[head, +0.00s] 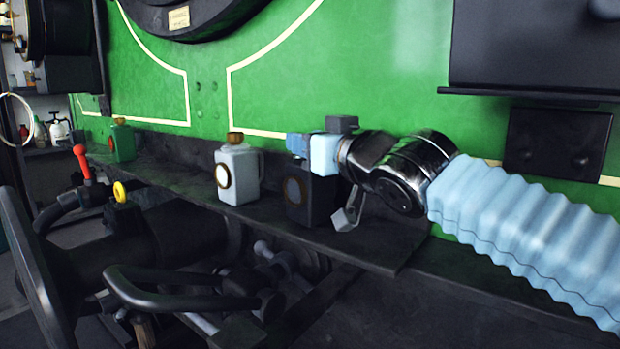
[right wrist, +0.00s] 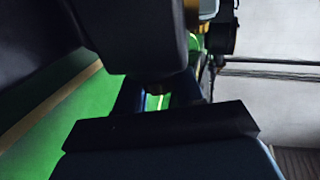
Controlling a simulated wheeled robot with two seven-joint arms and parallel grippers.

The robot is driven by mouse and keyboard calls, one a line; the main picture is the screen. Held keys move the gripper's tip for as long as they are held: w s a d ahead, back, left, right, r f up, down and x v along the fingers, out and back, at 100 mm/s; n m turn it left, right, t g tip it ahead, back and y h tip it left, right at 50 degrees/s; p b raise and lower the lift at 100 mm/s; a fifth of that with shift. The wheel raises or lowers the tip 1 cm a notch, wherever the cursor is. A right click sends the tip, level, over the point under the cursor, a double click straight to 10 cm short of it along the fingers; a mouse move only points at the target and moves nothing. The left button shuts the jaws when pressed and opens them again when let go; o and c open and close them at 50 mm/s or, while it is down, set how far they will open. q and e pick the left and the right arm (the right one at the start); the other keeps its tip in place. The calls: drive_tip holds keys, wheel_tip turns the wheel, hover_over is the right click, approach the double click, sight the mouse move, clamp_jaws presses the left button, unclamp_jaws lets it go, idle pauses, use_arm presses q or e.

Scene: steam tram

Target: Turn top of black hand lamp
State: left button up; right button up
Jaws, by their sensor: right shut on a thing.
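The black hand lamp (head: 312,207) stands upright on the dark ledge, the rightmost of the lamps, with a round glass on its front. My right gripper (head: 303,147) comes in from the right and is shut on the lamp's top, which it hides in the head view. In the right wrist view the dark lamp body (right wrist: 140,45) fills the upper middle. My left gripper is not in view.
A white lamp (head: 240,178) and a green lamp (head: 123,143) with brass tops stand further left on the ledge (head: 180,160). The green tram wall (head: 330,80) is close behind. Black pipes (head: 180,285) and levers with red and yellow knobs lie below and left.

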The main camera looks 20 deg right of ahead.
drive_tip(key=h+b, duration=0.1)
drive_tip(key=b, duration=0.1)
drive_tip(key=m+h+b, duration=0.1)
drive_tip(key=b, duration=0.2)
drive_tip(key=shift+f+m, duration=0.3)
drive_tip(key=shift+f, duration=0.05)
drive_tip(key=shift+a+r+m+t+h+b, duration=0.1)
drive_tip(key=shift+m+t+h+b, duration=0.2)
drive_tip(key=shift+m+h+b, duration=0.65)
drive_tip(key=shift+r+h, duration=0.15)
drive_tip(key=shift+h, duration=0.7)
drive_tip(key=m+h+p, duration=0.1)
drive_tip(key=h, duration=0.1)
drive_tip(key=shift+r+m+h, duration=0.15)
drive_tip(key=shift+m+h, duration=0.15)
drive_tip(key=shift+m, duration=0.05)
use_arm(q)
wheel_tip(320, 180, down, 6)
drive_tip(key=p, duration=0.1)
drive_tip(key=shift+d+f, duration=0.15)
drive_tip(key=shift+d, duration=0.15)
use_arm(e)
drive_tip(key=shift+m+g+h, duration=0.8)
drive_tip(key=shift+m+h, duration=0.6)
drive_tip(key=shift+h, duration=0.7)
drive_tip(key=o, duration=1)
drive_tip(key=shift+c, duration=0.2)
